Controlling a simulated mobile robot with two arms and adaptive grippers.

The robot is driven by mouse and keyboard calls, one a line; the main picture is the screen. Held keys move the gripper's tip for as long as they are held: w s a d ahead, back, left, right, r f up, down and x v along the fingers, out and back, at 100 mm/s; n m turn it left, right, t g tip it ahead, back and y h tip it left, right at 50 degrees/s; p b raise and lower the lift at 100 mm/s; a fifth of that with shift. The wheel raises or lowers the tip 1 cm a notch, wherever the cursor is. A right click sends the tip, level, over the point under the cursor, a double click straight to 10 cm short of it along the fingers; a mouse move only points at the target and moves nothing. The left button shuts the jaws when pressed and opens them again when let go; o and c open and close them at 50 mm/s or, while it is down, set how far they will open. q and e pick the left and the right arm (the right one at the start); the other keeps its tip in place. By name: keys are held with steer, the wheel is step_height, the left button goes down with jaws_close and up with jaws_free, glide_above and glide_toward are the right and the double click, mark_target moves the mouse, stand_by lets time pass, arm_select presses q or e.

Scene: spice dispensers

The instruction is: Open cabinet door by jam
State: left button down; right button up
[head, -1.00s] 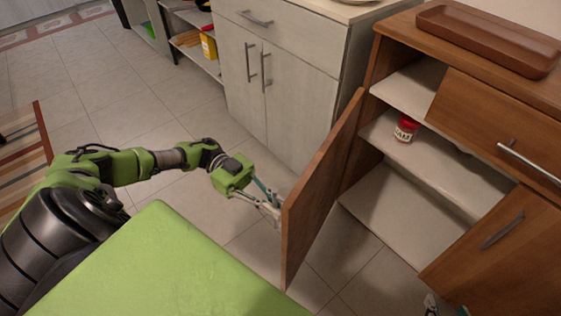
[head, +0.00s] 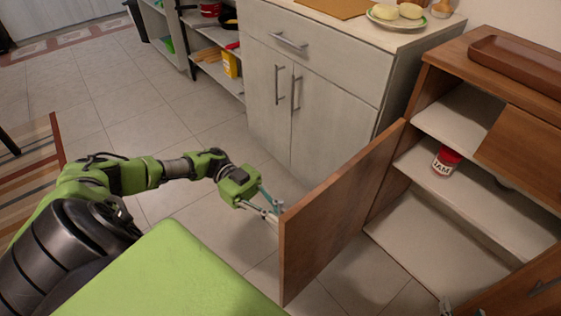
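The wooden cabinet door (head: 335,215) stands swung wide out from the brown cabinet (head: 470,50), with its free edge toward me. The jam jar (head: 446,160), with a red lid and a label reading JAM, stands upright on the middle shelf inside. My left gripper (head: 275,209) is at the left side of the door, close to its free edge. Its fingertips are partly hidden by the door, so I cannot tell whether they grip anything. Only a small tip of my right gripper (head: 446,307) shows at the bottom edge, near the lower right cabinet front.
A brown tray (head: 520,62) lies on the cabinet top. A grey cabinet (head: 325,105) stands behind the open door, with a plate (head: 403,20) of pale round food on top. Open shelves (head: 205,50) stand further left. Tiled floor (head: 150,110) is clear between my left arm and the cabinets.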

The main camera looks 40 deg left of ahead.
arm_select(q)
steer(key=c, duration=2.2)
jaws_free()
steer(key=shift+w+a, duration=0.15)
steer(key=shift+a, duration=1.85)
steer(key=shift+w+a, duration=0.2)
steer(key=shift+a, duration=1.75)
steer(key=shift+w+a, duration=0.15)
steer(key=shift+a, duration=1.85)
steer(key=shift+a, duration=0.1)
